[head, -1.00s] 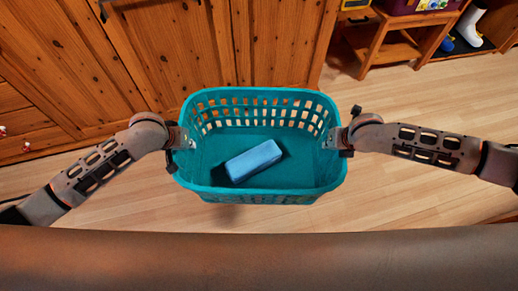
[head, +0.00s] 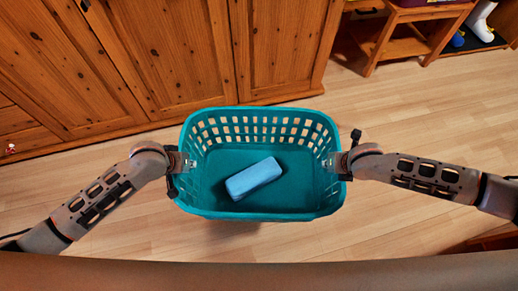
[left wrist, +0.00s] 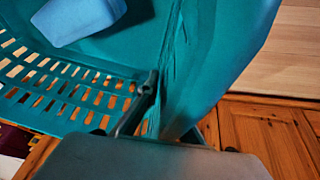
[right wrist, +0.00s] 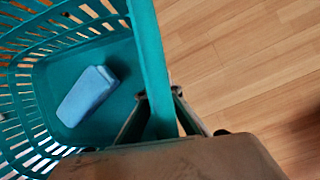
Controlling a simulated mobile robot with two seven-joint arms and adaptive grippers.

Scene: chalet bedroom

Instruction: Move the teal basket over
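The teal basket (head: 258,214) is upright in the middle of the head view, with slotted walls. A light blue block (head: 254,178) lies on its floor. My left gripper (head: 183,163) is shut on the basket's left rim. In the left wrist view, the teal wall (left wrist: 225,45) runs between the fingers. My right gripper (head: 336,163) is shut on the right rim. In the right wrist view, the rim (right wrist: 150,60) passes between the fingers. A shadow on the floor below suggests that the basket hangs above it. Its underside is hidden.
A wooden cabinet (head: 180,50) stands behind the basket at the upper left. A low wooden shelf (head: 385,38) and white boots (head: 480,20) are at the upper right. The wooden floor (head: 420,115) is clear to the right.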

